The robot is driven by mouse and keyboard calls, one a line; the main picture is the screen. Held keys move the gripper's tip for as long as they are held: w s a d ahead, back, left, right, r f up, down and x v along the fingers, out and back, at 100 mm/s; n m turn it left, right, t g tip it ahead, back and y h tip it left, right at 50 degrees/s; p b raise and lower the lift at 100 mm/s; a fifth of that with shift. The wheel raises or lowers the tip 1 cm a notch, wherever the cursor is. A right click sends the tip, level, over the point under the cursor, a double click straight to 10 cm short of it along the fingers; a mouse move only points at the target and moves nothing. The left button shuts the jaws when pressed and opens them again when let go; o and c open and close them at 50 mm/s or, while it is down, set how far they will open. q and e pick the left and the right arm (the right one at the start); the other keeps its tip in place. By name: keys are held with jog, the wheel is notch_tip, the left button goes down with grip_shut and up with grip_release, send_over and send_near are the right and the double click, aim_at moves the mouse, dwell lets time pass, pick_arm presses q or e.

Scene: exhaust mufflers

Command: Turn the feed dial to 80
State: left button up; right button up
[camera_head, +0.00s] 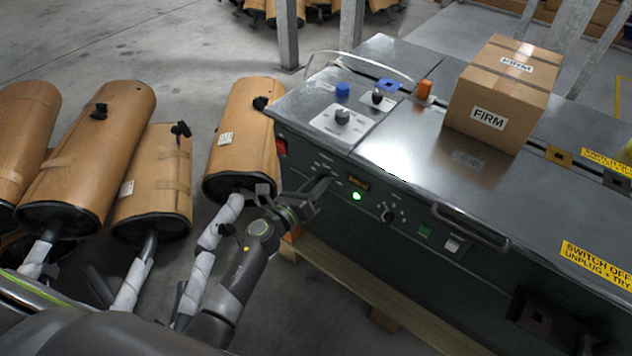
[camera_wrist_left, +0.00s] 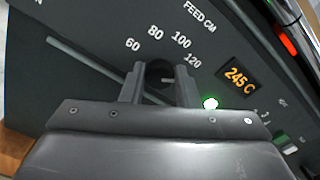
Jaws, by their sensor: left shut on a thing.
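The feed dial (camera_wrist_left: 158,76) is a small dark round knob on the machine's dark front panel. In the left wrist view it sits under a white arc of numbers 60, 80, 100 and 120 with the label FEED CM (camera_wrist_left: 200,17). A short pale mark shows on its face, but I cannot tell which number it points to. My left gripper (camera_wrist_left: 160,71) has one finger on each side of the dial and is shut on it. In the head view my left gripper (camera_head: 321,187) is against the panel and hides the dial. My right gripper is not in view.
Beside the dial are an orange display (camera_wrist_left: 237,77) reading 245 C and a lit green lamp (camera_head: 357,196). Another black knob (camera_head: 388,213) is farther right. A red switch (camera_head: 281,147) is to the left. A carton (camera_head: 502,95) stands on top. Wrapped mufflers (camera_head: 95,155) stand at the left.

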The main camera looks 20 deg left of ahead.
pick_arm(q)
jog(key=shift+f+n+p, duration=0.2)
jog(key=shift+n+p, duration=4.1)
jog(key=shift+n, duration=5.8)
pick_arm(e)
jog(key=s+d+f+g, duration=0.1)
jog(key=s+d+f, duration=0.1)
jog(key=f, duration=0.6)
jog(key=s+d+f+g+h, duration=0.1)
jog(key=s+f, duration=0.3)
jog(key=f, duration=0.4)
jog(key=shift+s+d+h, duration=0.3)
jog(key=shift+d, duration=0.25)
pick_arm(q)
jog(key=o, duration=1)
jog(key=shift+c, duration=0.2)
